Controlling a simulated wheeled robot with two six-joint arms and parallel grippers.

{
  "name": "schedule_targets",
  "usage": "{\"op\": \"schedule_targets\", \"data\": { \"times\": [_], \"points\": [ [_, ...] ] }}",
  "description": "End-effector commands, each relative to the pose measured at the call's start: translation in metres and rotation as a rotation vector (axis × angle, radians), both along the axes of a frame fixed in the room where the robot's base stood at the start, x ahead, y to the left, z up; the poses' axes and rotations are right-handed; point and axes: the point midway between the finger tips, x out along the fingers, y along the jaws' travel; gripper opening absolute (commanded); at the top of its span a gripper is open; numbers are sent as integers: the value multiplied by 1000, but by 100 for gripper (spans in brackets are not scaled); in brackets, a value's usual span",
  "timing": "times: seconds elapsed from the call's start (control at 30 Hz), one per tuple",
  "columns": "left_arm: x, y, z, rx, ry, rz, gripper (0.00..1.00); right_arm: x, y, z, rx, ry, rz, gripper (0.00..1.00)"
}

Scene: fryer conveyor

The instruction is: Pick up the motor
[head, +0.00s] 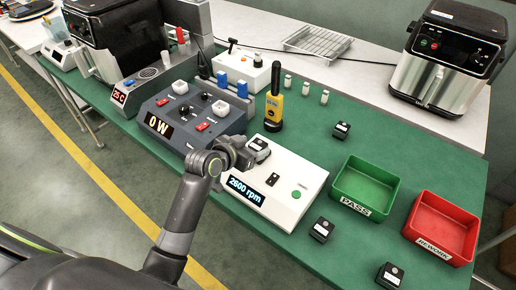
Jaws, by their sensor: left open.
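Several small dark blocks with light round tops look like motors. One motor (259,144) sits on the white tester box (305,203), whose display reads 2600 rpm. My left gripper (247,153) is open right beside this motor; whether its fingers touch it or reach around it, I cannot tell. Other such blocks lie on the green mat: one behind the tester (342,130), one to its right (322,229) and one at the front right (390,276). My right gripper is not in view.
A green PASS bin (365,187) and a red REWORK bin (441,228) stand at right. A grey console (196,118) showing 0 W and a yellow handheld device (274,100) stand close to the arm. An air fryer (449,58) stands at back right.

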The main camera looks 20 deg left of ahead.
Motion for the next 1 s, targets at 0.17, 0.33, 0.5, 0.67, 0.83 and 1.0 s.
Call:
{"op": "schedule_targets", "data": {
  "times": [0.17, 0.33, 0.5, 0.67, 0.83, 1.0],
  "points": [
    [18, -7, -11, -1, 1, 0, 67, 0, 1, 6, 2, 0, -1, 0],
    [29, -11, -18, -1, 0, 0, 67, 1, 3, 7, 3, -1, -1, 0],
    [32, -12, -20, 0, -1, 0, 67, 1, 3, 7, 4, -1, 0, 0],
    [31, -12, -20, -1, -1, 0, 63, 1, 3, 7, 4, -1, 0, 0],
    [31, -12, -20, -1, -1, 0, 41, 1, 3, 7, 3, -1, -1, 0],
    [31, -12, -20, -1, 0, 0, 19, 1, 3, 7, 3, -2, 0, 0]
  ]
}}
